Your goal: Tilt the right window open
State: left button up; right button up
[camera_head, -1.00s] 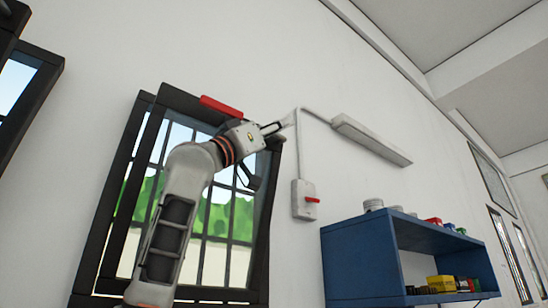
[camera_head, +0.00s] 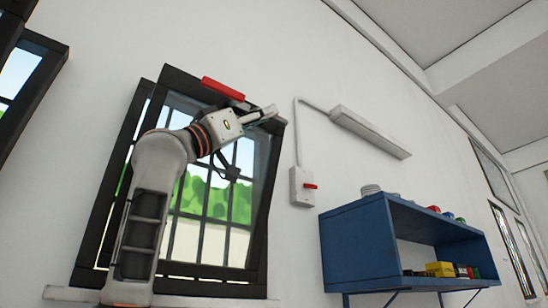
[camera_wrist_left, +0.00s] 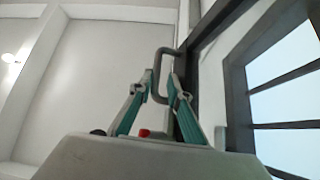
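The right window (camera_head: 262,215) has a dark barred sash, and its top leans out from the outer frame (camera_head: 118,160), so it stands tilted open. A red bar (camera_head: 223,89) sits along the sash's top edge. My left gripper (camera_head: 270,112) is at the sash's upper right corner. In the left wrist view, a grey loop handle (camera_wrist_left: 158,52) stands out from the dark window frame (camera_wrist_left: 225,22). The teal fingers of my left gripper (camera_wrist_left: 161,77) are drawn in around the handle's bar and appear shut on it; exact contact is hard to see. My right gripper is not in view.
A blue wall shelf (camera_head: 355,240) with small jars and boxes is at the right. A switch box (camera_head: 302,187) with a red lever is on the wall between window and shelf, under a long lamp (camera_head: 370,130). Part of another window (camera_head: 30,85) is at the left edge.

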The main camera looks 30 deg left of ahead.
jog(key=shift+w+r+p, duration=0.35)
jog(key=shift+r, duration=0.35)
